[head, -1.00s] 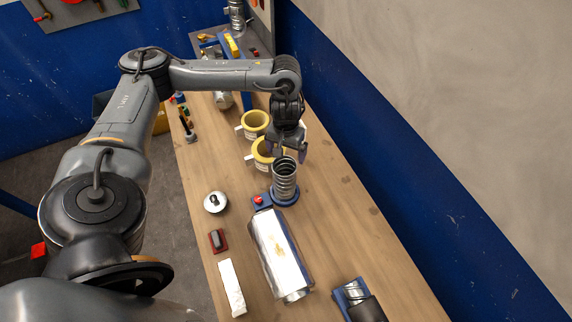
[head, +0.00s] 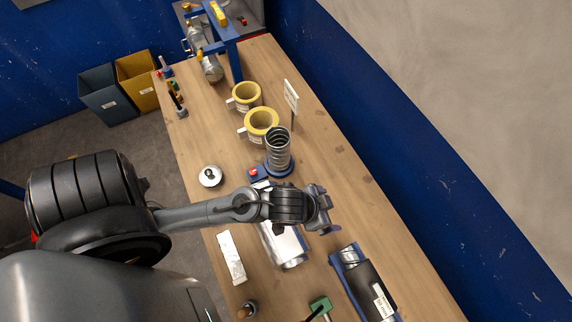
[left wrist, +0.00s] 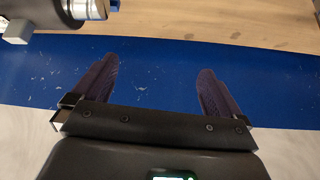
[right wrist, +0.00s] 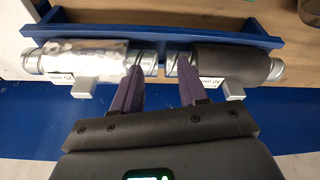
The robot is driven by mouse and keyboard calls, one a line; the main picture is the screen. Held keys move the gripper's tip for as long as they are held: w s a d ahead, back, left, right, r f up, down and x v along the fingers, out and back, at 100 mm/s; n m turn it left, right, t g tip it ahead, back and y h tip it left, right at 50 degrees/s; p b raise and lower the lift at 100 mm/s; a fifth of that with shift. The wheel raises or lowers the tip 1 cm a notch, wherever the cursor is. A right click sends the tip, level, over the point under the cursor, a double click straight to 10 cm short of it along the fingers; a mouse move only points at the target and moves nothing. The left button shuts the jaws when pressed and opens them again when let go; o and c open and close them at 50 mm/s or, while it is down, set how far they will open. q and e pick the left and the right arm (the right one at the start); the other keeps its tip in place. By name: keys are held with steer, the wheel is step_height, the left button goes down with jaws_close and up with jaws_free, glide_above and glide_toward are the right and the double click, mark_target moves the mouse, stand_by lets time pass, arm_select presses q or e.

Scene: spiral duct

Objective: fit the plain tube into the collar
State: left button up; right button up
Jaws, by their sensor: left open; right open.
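In the right wrist view a foil-wrapped tube (right wrist: 88,57) and a black-sleeved tube (right wrist: 232,62) lie end to end in a blue cradle (right wrist: 165,33). Their bare ribbed metal ends face each other. I cannot tell which is the plain tube and which carries the collar. My right gripper (right wrist: 160,67) is open, its purple fingers apart near these ends; contact is unclear. The black sleeve also shows in the head view (head: 365,284). My left gripper (head: 325,212) is open and empty beyond that cradle. Its fingers also show in the left wrist view (left wrist: 157,66).
A foil-wrapped cylinder (head: 287,246) lies partly under my left arm. An upright spiral duct (head: 278,150) stands on a blue base, with two yellow rings (head: 261,122) behind it. A small sign (head: 291,97) stands there.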

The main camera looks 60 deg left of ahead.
arm_select(q)
steer(key=s+a+f+g+y, duration=0.1)
steer(key=s+a+f+g, duration=0.2)
steer(key=s+a, duration=0.3)
steer(key=s, duration=0.2)
steer(key=shift+s+n, duration=0.4)
